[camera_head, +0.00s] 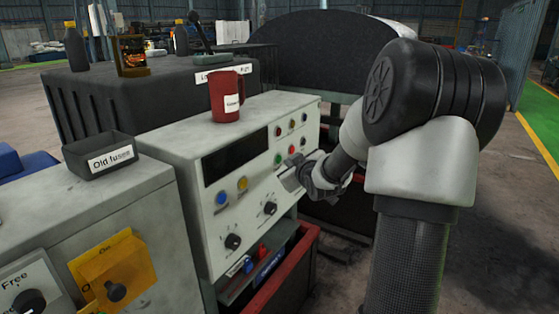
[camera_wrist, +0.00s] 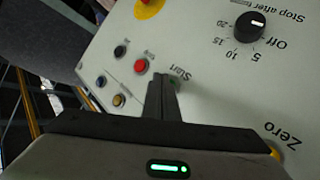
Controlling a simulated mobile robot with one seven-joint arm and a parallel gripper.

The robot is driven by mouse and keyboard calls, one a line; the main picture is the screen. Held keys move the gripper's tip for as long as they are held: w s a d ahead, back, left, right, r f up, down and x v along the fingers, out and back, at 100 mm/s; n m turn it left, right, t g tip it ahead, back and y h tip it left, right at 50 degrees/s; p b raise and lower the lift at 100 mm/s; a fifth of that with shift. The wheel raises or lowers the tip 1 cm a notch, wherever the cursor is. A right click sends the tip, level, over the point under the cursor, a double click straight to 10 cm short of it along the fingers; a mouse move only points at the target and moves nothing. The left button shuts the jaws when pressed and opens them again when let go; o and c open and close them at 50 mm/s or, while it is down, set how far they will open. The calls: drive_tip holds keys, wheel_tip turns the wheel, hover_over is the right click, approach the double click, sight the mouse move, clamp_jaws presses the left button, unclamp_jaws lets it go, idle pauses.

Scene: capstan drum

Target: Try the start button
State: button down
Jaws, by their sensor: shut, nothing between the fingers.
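The grey control box (camera_head: 150,150) has a sloped front panel with buttons and dials. In the wrist view the "Start" label (camera_wrist: 181,73) is printed on the panel, right beside my fingertips. A small dark green spot at the fingertips looks like the start button (camera_wrist: 173,82), mostly hidden by my fingers. My gripper (camera_wrist: 163,80) is shut and empty, with its tips at or very near the panel; I cannot tell whether they touch the button. In the head view my gripper (camera_head: 293,170) is at the panel's right part and hides what lies behind it.
A red button (camera_wrist: 141,65) and a black button (camera_wrist: 120,51) are left of my fingers in the wrist view. A dial (camera_wrist: 250,25) is at upper right. A red mug (camera_head: 225,97) stands on the box. The "Old fuses" tray (camera_head: 99,157) is at left.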

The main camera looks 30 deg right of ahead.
drive_tip(key=s, duration=0.1)
drive_tip(key=s+d+p, duration=0.1)
drive_tip(key=s, duration=0.1)
drive_tip(key=s+d+p, duration=0.1)
drive_tip(key=shift+s+d, duration=0.15)
drive_tip(key=shift+d, duration=0.1)
idle(0.8)
